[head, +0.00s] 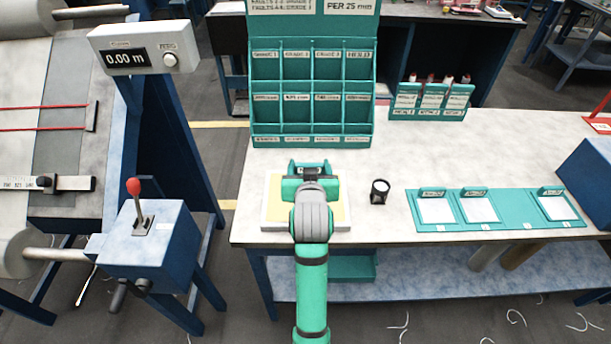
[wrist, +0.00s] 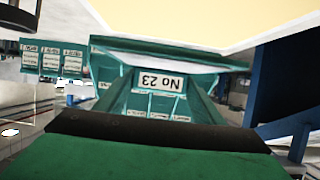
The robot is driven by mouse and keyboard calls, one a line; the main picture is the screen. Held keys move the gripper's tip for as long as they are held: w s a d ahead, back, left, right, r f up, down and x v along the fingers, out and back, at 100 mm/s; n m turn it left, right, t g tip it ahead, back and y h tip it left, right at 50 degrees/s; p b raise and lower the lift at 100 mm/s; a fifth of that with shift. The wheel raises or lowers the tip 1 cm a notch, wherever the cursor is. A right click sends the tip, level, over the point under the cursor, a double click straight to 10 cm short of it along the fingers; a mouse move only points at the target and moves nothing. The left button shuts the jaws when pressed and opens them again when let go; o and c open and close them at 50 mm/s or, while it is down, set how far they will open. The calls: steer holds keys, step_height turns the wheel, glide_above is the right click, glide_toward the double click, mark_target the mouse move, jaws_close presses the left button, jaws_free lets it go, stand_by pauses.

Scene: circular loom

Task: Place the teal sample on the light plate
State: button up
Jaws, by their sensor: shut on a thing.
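The light plate (head: 275,207), white-rimmed with a pale yellow face, lies on the table's left part. Its cream face also fills the top of the wrist view (wrist: 215,20). My gripper (head: 308,169) is over the far part of the plate, jaws shut. A teal piece with an upside-down "No 23" label (wrist: 160,80) appears beyond the dark-edged green finger in the wrist view; it looks like the teal sample. In the head view my wrist covers most of what is held. I cannot tell whether the sample touches the plate.
A teal pigeonhole rack (head: 312,100) stands behind the plate. A small black cup-like item (head: 379,191) is just right of it. A teal strip with white squares (head: 500,222) lies further right. A small card holder (head: 431,112) stands at the back. The loom's lever box (head: 150,235) is left.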

steer(key=shift+w+a+f, duration=0.2)
steer(key=shift+w+f, duration=0.1)
steer(key=shift+f, duration=0.15)
steer(key=shift+w+a+f, duration=0.2)
steer(key=shift+w+f, duration=0.1)
steer(key=shift+f, duration=0.15)
steer(key=shift+w+a+f, duration=0.1)
steer(key=shift+w+f, duration=0.05)
steer(key=shift+f, duration=1.6)
steer(key=shift+f, duration=0.1)
steer(key=o, duration=1.1)
steer(key=shift+s+r, duration=0.25)
steer(key=shift+s, duration=0.05)
steer(key=v, duration=1.1)
steer(key=shift+s+r, duration=0.1)
steer(key=shift+s, duration=0.1)
